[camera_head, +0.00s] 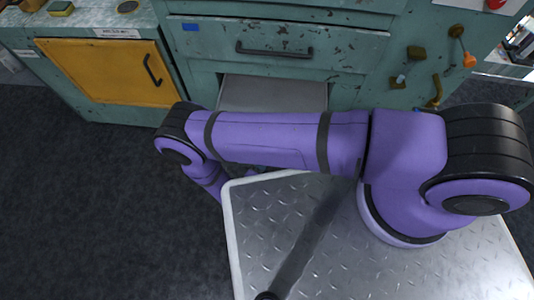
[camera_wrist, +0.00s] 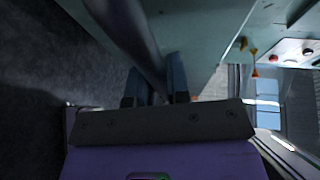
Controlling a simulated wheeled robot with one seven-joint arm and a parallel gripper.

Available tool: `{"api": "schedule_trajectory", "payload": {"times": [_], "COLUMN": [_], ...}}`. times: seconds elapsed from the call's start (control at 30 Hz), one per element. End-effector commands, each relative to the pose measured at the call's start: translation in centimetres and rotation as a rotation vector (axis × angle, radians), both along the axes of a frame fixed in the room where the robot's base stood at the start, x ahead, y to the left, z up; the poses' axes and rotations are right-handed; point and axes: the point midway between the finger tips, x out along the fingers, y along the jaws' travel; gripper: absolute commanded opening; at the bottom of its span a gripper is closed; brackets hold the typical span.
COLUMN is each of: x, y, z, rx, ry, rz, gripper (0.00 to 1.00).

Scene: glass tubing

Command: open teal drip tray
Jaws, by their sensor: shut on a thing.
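The drip tray (camera_head: 272,93) stands pulled out of the teal cabinet, below a closed drawer. Its flat grey inside shows in the head view, while its front edge is hidden behind my purple arm. In the wrist view, a dark bar-like handle (camera_wrist: 132,35) runs down between the two fingers of my gripper (camera_wrist: 154,88), beside a pale teal panel (camera_wrist: 205,35). My gripper is shut on this handle. In the head view my gripper is hidden under the arm.
A closed teal drawer (camera_head: 280,38) with a dark handle is above the tray. A yellow cabinet door (camera_head: 105,72) is at left. Valves and knobs (camera_head: 437,88) stick out at right. My metal-topped base fills the lower right; dark floor (camera_head: 90,210) at left is clear.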

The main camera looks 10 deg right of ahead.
Motion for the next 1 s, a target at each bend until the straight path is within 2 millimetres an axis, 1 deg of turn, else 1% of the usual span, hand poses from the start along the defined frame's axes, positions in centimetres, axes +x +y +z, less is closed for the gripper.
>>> {"api": "schedule_trajectory", "payload": {"times": [0.03, 0.2, 0.33, 0.63, 0.67, 0.7, 0.73, 0.77, 1.0], "x": [-0.8, -2.0, -2.3, -2.3, -2.3, -2.3, -2.3, -2.3, -2.2], "y": [0.2, 0.6, 0.7, 0.7, 0.7, 0.7, 0.7, 0.7, 0.7], "z": [-0.1, -0.1, -0.1, -0.1, -0.1, -0.1, -0.1, -0.1, 0.0], "rx": [0.0, 0.0, 0.0, 0.0, 0.0, 0.0, 0.0, 0.0, 0.0], "ry": [0.003, 0.002, 0.002, 0.002, 0.002, 0.002, 0.002, 0.002, 0.001], "rz": [0.001, -0.001, -0.001, -0.001, -0.001, -0.001, -0.001, -0.001, -0.001], "gripper": [0.0, 0.0, 0.0, 0.0, 0.24, 0.33, 0.4, 0.42, 0.42]}}
